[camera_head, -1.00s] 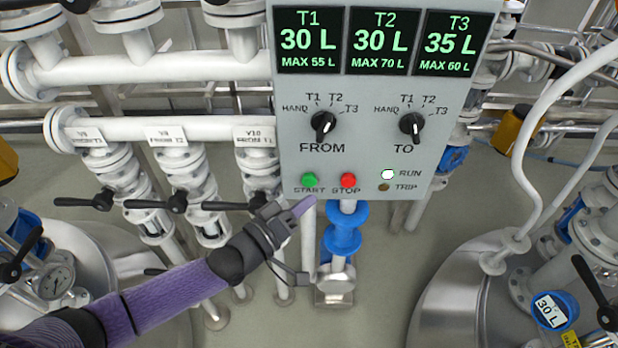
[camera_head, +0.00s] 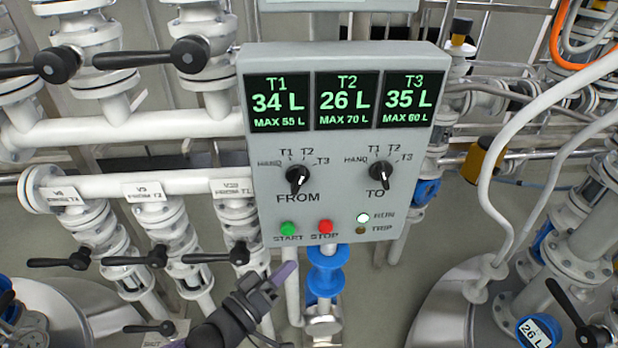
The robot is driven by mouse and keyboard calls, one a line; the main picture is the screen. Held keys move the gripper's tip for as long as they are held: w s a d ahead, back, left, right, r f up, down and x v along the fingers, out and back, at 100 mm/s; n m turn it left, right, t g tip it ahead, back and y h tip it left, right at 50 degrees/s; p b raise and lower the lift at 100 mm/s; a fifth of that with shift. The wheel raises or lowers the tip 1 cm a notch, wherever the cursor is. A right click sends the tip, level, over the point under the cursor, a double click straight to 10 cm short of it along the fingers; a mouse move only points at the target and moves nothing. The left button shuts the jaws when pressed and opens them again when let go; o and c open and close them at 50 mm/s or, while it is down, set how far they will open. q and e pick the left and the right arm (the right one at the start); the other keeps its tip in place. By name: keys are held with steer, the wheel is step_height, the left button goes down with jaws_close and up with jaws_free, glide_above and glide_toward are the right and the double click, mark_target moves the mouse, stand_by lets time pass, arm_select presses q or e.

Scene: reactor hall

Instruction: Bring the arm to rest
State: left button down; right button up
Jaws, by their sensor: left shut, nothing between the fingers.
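My left gripper (camera_head: 278,281) is in the lower middle of the head view, just below the grey control panel (camera_head: 338,150). Its jaws are shut and empty, pointing up and right. It appears apart from the green START button (camera_head: 288,228) and the red STOP button (camera_head: 325,226) above it. The panel displays read T1 34 L, T2 26 L and T3 35 L. The FROM knob (camera_head: 298,178) and the TO knob (camera_head: 378,175) are on the panel. The RUN lamp (camera_head: 363,218) is lit white and the TRIP lamp (camera_head: 360,230) is dark. My right gripper is not in view.
Valves with black handles (camera_head: 125,259) and white pipes (camera_head: 130,186) stand left of the gripper. A blue-flanged pipe (camera_head: 326,270) is close to its right. A metal tank (camera_head: 450,310) is at lower right. Grey floor (camera_head: 375,285) shows between.

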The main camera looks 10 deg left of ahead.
arm_select(q)
steer(key=s+a+f+m+g+y+b, duration=0.1)
steer(key=s+a+f+g+y, duration=0.15)
steer(key=s+f, duration=0.45)
steer(key=s+a+f+m+g+y, duration=0.1)
steer(key=s+a+f+g+y, duration=0.15)
steer(key=f, duration=0.85)
steer(key=s+a+f+m+g+y+b, duration=0.1)
steer(key=s+a+f+m+g+y, duration=0.2)
steer(key=s+f, duration=0.45)
steer(key=s+d+f+g, duration=0.1)
steer(key=s+f+g, duration=0.2)
steer(key=s, duration=0.6)
steer(key=s+f+m+g+y, duration=0.1)
steer(key=s+f+g, duration=0.3)
steer(key=s, duration=0.6)
steer(key=shift+d+f+g+y, duration=0.3)
steer(key=shift+d+f, duration=0.05)
steer(key=shift+f, duration=0.6)
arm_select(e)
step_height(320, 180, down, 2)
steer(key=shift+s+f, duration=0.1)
arm_select(q)
steer(key=shift+w, duration=0.15)
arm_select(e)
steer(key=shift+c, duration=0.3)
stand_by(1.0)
